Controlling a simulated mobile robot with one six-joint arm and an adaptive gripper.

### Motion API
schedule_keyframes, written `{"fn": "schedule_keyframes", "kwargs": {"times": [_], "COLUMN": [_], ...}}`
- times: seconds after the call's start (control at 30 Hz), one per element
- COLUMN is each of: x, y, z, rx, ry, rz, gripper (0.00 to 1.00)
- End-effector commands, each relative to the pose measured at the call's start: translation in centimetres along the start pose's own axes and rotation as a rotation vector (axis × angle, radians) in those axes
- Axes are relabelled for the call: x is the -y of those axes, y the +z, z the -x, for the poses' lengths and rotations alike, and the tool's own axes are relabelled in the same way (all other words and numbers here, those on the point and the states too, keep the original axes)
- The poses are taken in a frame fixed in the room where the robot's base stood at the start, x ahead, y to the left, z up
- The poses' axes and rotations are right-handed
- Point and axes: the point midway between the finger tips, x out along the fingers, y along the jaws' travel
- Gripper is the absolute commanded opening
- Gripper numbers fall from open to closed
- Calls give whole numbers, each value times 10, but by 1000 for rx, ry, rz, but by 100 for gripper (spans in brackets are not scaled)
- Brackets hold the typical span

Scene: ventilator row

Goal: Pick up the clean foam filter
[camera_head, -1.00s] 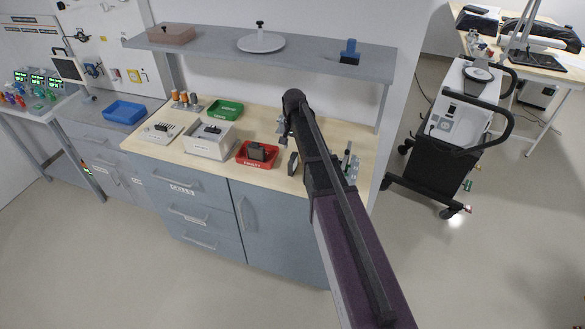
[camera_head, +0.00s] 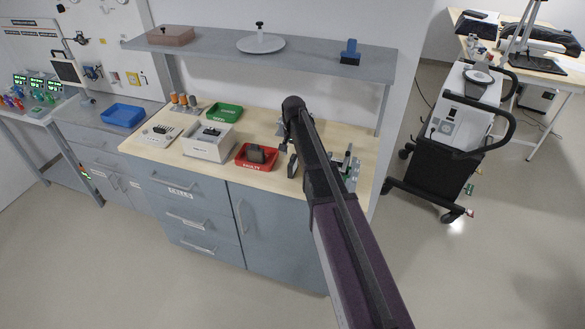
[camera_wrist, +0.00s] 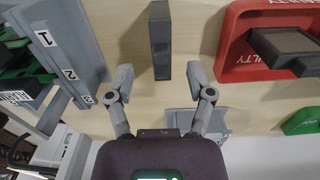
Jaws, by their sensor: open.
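A dark grey slab (camera_wrist: 160,42) stands on the wooden bench top, likely the foam filter; I cannot read any mark on it that says clean. In the head view the slab (camera_head: 292,166) shows right of the red tray, close beside my arm. My gripper (camera_wrist: 161,78) is open and empty in the wrist view, with one finger on each side of the slab's near end and gaps visible. Another dark block (camera_wrist: 288,48) lies in the red tray marked FAULTY (camera_wrist: 240,66). In the head view my arm hides most of the gripper.
A white box (camera_head: 207,150) holding a dark piece and a green tray (camera_head: 224,112) stand left and behind. A numbered grey rack (camera_wrist: 62,45) is left of the slab in the wrist view. A shelf (camera_head: 200,47) overhangs the bench. A wheeled cart (camera_head: 455,120) stands right.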

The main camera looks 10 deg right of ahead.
Motion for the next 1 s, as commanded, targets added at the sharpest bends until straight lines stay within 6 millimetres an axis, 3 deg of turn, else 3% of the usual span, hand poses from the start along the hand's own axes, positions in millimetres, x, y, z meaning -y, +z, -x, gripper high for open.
{"fn": "schedule_keyframes", "kwargs": {"times": [0.43,1.0], "x": [2,2], "y": [0,0], "z": [-36,-40], "rx": [0,0], "ry": [0,0], "rz": [0,0], "gripper": [69,69]}}
